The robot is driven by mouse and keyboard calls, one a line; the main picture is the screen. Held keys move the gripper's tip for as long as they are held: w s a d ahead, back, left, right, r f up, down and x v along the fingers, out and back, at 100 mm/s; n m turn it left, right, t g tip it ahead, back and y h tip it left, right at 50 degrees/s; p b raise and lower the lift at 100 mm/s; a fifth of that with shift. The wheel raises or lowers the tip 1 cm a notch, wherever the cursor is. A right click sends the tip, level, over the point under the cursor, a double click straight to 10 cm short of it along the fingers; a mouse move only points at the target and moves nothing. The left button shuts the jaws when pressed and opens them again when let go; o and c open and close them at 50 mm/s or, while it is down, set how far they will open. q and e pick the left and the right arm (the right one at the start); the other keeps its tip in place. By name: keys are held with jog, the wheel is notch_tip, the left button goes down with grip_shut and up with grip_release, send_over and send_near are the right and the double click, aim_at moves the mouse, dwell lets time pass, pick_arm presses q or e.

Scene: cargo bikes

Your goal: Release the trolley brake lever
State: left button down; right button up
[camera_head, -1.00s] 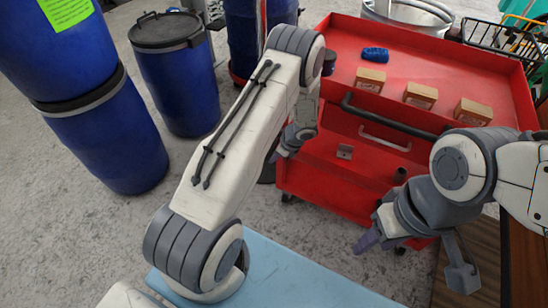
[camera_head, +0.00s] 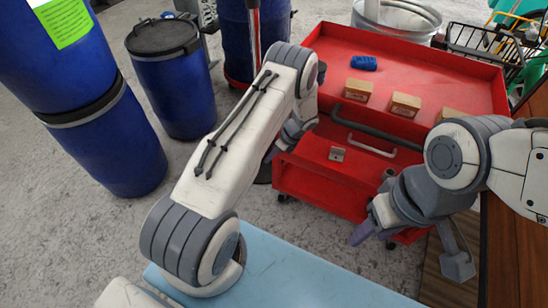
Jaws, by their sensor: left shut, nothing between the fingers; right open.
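The red trolley (camera_head: 440,75) stands ahead, with a dark push bar (camera_head: 385,128) along its near side. A small silver metal piece (camera_head: 337,154) sits on its red front below the bar; I cannot tell whether this is the brake lever. My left gripper (camera_head: 272,153) is shut and empty at the trolley's left front corner, partly hidden behind my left arm. My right gripper (camera_head: 412,252) is open and empty, with its fingers spread wide, in front of the trolley's lower right part. My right arm hides part of that side.
Several blue barrels (camera_head: 175,85) stand at the left and back. Small boxes (camera_head: 358,90) and a blue item (camera_head: 363,63) lie on the trolley top. A metal drum (camera_head: 395,20) and a black basket (camera_head: 485,45) are behind. A wooden surface (camera_head: 515,255) is at right.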

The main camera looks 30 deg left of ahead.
pick_arm(q)
jog(key=r, duration=0.1)
jog(key=w+r, duration=0.1)
jog(key=r+p, duration=0.1)
jog(key=shift+w+a, duration=0.15)
jog(key=shift+a, duration=0.1)
pick_arm(e)
jog(key=shift+w+r, duration=0.1)
jog(key=shift+r, duration=0.5)
pick_arm(q)
jog(key=shift+w, duration=0.15)
